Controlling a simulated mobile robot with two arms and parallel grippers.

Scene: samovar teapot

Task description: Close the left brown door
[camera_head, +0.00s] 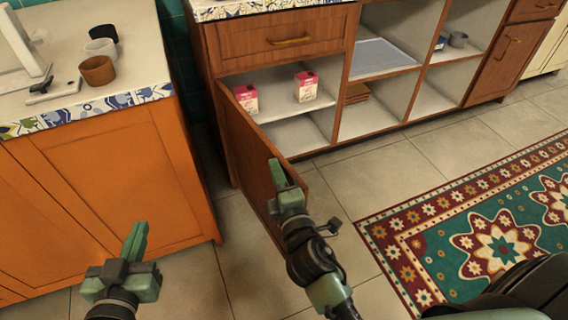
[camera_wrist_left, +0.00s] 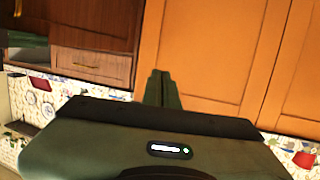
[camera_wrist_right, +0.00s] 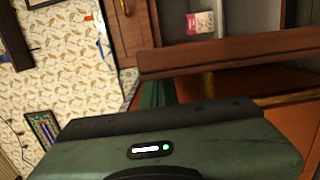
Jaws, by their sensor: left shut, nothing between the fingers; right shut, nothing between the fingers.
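The left brown door (camera_head: 251,150) of the lower cabinet is open and swung out toward me, with the shelves behind it exposed. Its edge (camera_wrist_right: 225,55) also crosses the upper part of the right wrist view. My right gripper (camera_head: 276,172) is shut and empty, over the free end of the door in the head view. Its fingers show just below the door edge in the right wrist view (camera_wrist_right: 156,92); I cannot tell whether they touch it. My left gripper (camera_head: 136,238) is shut and empty, in front of the orange cabinet. Its fingers show in the left wrist view (camera_wrist_left: 160,85).
An orange cabinet (camera_head: 110,165) stands left of the open door, with cups (camera_head: 98,70) on its counter. Two pink-and-white cartons (camera_head: 306,87) stand on the shelf behind the door. A patterned rug (camera_head: 400,222) lies at right. Tile floor is clear between.

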